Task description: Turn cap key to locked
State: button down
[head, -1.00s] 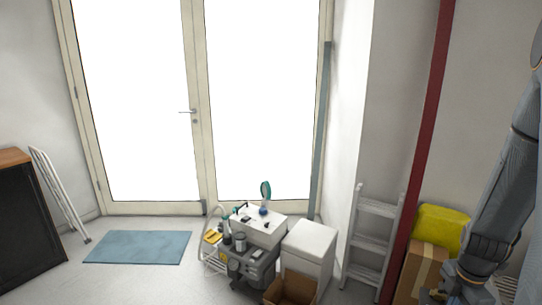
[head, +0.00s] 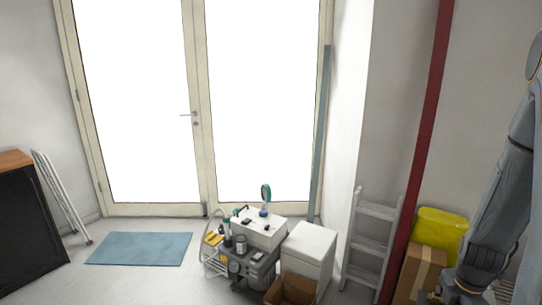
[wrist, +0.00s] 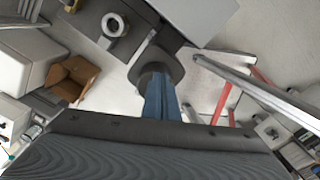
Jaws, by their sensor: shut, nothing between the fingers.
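The cap key is too small to make out. My arm hangs at the right edge of the head view, far from the compressor. In the wrist view my gripper (wrist: 160,75) shows as blue fingers with dark ends, shut and empty. The cap key cannot be picked out in that view either.
A white cabinet (head: 309,248) and an open cardboard box (head: 290,290) stand right of the compressor. A grey step ladder (head: 372,240), a red post (head: 422,140) and a yellow container (head: 440,228) lie further right.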

jog(key=shift+d, duration=0.1)
notch_tip(320, 180, up, 6)
jog(key=p, duration=0.5)
jog(key=shift+d, duration=0.35)
jog(key=w+a+r+m+b, duration=0.2)
jog(key=a+r+m, duration=0.15)
jog(key=a, duration=0.35)
jog(key=w+a+r+m+b, duration=0.1)
jog(key=a+r+m+b, duration=0.1)
jog(key=a+m, duration=0.35)
jog(key=s+a+r+m+b, duration=0.1)
jog(key=s+a+m+b, duration=0.1)
jog(key=a+m, duration=0.2)
jog(key=s+a+r+m+t+b, duration=0.1)
jog(key=s+a+r+m+b, duration=0.1)
jog(key=a, duration=0.9)
jog(key=s+m+b, duration=0.1)
jog(key=m, duration=0.1)
jog(key=shift+m, duration=0.3)
